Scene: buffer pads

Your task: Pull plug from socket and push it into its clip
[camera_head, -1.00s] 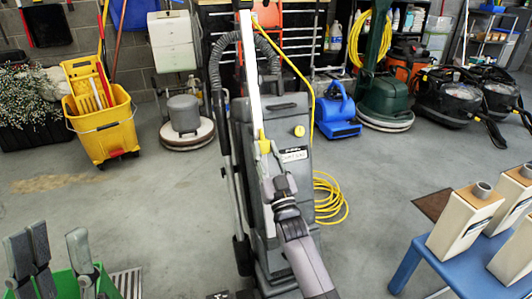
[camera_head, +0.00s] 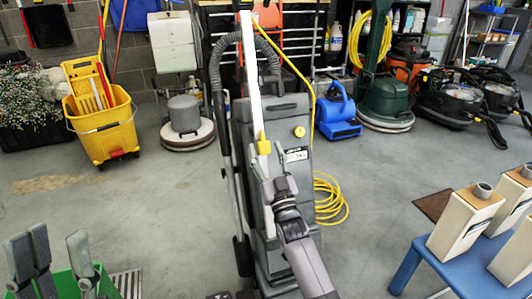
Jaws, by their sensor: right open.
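A grey upright machine (camera_head: 288,115) stands in the middle of the camera_head view, with a white upright strip on its left. A small yellow piece (camera_head: 263,144), which looks like the plug or its clip, sits low on that strip. My right gripper (camera_head: 268,160) is in front of the machine, just below the yellow piece, with its fingers apart. I cannot tell whether a finger touches it. A yellow cord (camera_head: 311,92) runs down the machine's right side. The socket cannot be made out. My left gripper is not in view.
A blue table (camera_head: 408,268) with cream containers (camera_head: 466,222) stands at right. A green bin (camera_head: 107,284) with grey-handled tools is at lower left. A coiled yellow cord (camera_head: 330,200) lies beside the machine. A yellow mop bucket (camera_head: 105,130) stands behind left.

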